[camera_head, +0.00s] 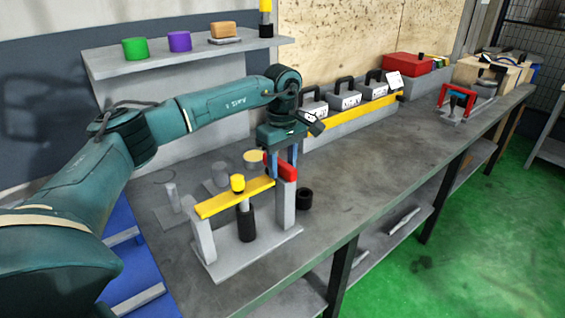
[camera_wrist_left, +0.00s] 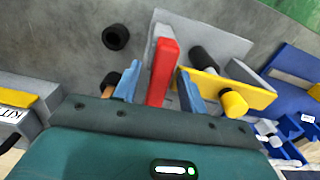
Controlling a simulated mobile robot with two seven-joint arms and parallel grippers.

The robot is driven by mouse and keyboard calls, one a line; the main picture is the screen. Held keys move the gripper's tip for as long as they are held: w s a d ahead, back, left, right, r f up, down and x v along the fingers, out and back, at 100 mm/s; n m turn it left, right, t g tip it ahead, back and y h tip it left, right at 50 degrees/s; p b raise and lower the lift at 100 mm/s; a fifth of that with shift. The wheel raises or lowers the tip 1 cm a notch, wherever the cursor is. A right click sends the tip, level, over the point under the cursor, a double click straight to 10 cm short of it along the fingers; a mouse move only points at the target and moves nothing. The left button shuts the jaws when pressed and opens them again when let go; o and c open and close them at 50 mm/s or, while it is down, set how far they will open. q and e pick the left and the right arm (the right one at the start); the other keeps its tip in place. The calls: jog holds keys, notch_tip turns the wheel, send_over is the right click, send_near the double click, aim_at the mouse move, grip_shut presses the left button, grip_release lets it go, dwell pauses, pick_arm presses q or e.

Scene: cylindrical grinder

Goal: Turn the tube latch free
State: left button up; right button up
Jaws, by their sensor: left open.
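The red latch (camera_head: 287,171) sits at the top of the right grey post (camera_head: 284,205) of a fixture, at the end of a yellow bar (camera_head: 235,198). In the left wrist view, the red latch (camera_wrist_left: 162,72) lies between the two open fingers (camera_wrist_left: 158,85), with a gap on each side. My right gripper is not in view.
The fixture's grey base plate (camera_head: 222,264) rests on the grey bench (camera_head: 370,170). A black ring (camera_head: 304,199) lies right of the post. Grey stands and a yellow-topped cylinder (camera_head: 254,159) are behind the fixture. Grey kit boxes (camera_head: 345,96) line the wall; the bench's middle right is clear.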

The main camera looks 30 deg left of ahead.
aim_at(283, 163)
pick_arm(q)
notch_tip(283, 163, up, 13)
jog(key=shift+b, duration=0.45)
jog(key=shift+d, duration=0.1)
